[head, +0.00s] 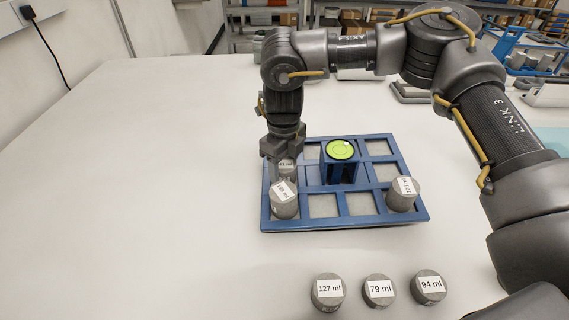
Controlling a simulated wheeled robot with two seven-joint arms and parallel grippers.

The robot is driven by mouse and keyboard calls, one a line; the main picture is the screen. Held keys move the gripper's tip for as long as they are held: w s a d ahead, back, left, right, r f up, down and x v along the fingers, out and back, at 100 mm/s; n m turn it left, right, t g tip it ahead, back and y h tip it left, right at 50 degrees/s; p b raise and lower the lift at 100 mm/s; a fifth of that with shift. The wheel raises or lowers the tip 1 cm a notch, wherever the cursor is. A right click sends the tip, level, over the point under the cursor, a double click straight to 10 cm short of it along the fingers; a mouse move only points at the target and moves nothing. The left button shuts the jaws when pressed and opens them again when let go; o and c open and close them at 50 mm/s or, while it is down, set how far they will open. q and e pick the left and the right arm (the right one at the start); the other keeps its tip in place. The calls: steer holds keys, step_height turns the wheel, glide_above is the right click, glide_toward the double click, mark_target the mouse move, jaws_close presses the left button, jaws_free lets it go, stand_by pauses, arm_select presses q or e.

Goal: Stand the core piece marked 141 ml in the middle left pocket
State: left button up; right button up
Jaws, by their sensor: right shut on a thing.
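My right gripper (283,147) points down over the left side of the blue pocket tray (345,224). It is shut on a grey core piece (286,170), which is upright at the middle left pocket. Part of its white label shows, ending in "ml", but the full number is too small to read. The piece's lower part is hidden behind the front left core piece (284,205), so I cannot tell whether it touches the pocket floor. My left gripper is not in view.
Another core piece (403,196) stands in the front right pocket. A blue block with a green disc (341,150) rises mid-tray. Loose pieces marked 127 ml (328,292), 79 ml (379,291) and 94 ml (428,287) stand in front. The table's left side is clear.

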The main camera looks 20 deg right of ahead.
stand_by(0.3)
steer(key=o, duration=1.3)
steer(key=shift+r, duration=0.1)
steer(key=shift+r+p, duration=2)
steer(key=shift+r, duration=0.4)
